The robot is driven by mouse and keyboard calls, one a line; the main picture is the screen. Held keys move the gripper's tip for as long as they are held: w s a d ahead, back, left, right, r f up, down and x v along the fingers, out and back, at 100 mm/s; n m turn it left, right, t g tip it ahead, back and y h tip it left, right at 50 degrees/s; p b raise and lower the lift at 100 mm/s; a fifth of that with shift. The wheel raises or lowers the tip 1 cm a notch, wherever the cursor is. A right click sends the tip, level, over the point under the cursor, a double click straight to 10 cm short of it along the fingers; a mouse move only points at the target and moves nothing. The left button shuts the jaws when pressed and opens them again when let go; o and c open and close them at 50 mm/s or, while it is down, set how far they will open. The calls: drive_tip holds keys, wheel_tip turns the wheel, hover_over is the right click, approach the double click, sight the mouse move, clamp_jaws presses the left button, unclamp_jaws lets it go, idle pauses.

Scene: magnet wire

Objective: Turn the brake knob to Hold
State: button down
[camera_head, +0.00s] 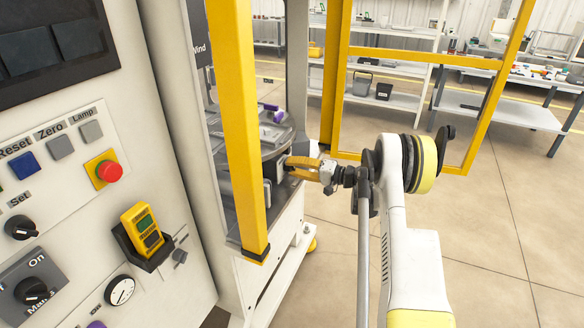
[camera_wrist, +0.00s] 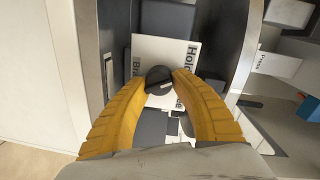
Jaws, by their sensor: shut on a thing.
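The brake knob (camera_wrist: 159,76) is small, round and black, on a white plate (camera_wrist: 152,48) in the wrist view. The plate reads "Hold" at its upper right; other lettering is partly covered, with "Br" at the left and "ee" at the lower right. The knob has a pale mark across it, but I cannot tell which word it points to. My gripper (camera_wrist: 161,83) has its two yellow fingers closed around the knob, one on each side. In the head view my gripper (camera_head: 290,166) reaches left into the machine, and its fingertips hide the knob.
A yellow guard post (camera_head: 240,130) stands just left of my gripper. An open yellow-framed door (camera_head: 420,58) is behind my arm. A control panel with a red button (camera_head: 109,171) and a yellow handheld meter (camera_head: 143,228) is at left. Open floor lies to the right.

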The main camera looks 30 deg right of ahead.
drive_tip(key=shift+r+n, duration=0.1)
drive_tip(key=shift+n, duration=0.9)
drive_tip(key=c, duration=1)
unclamp_jaws()
drive_tip(key=v, duration=1.2)
